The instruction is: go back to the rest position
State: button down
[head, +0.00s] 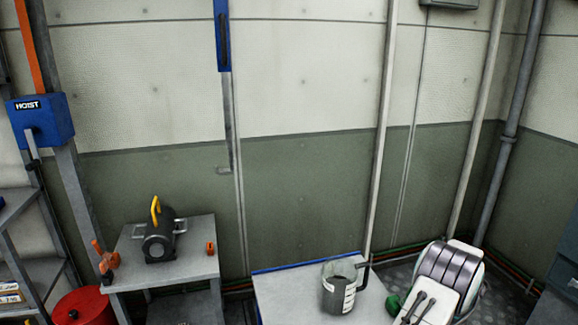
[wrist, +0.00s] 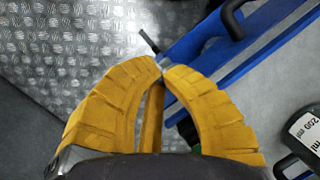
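My gripper (wrist: 163,66) shows in the wrist view as two yellow curved fingers with their tips together. A narrow yellow bar stands in the gap between the fingers; I cannot tell whether it is part of the gripper. A thin dark rod shows just past the tips, and I cannot tell whether it touches them. The gripper hangs over the blue edge (wrist: 262,38) of the low bench, with metal floor at left.
A measuring jug (head: 339,288) stands on the low bench (head: 285,285); it also shows in the wrist view (wrist: 305,130). A black handle (head: 366,268) is beside it. A grey side table (head: 190,262) bears a dark cylindrical unit (head: 160,241). A red drum (head: 84,307) stands at left. Pipes run up the wall.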

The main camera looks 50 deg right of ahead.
jog(key=w+a+r+n+t+h, duration=0.1)
jog(key=w+a+r+n, duration=0.45)
jog(key=a, duration=0.95)
jog(key=w+a+r+n+t+h, duration=0.1)
jog(key=w+a+r+n, duration=0.1)
jog(key=w+a+r, duration=0.95)
jog(key=w+a+r+n+h, duration=0.15)
jog(key=a+r+n, duration=0.3)
jog(key=a, duration=1.45)
notch_tip(320, 180, up, 16)
jog(key=m+t+p, duration=0.1)
jog(key=p, duration=1.3)
jog(key=shift+w+y, duration=0.25)
jog(key=shift+y, duration=0.1)
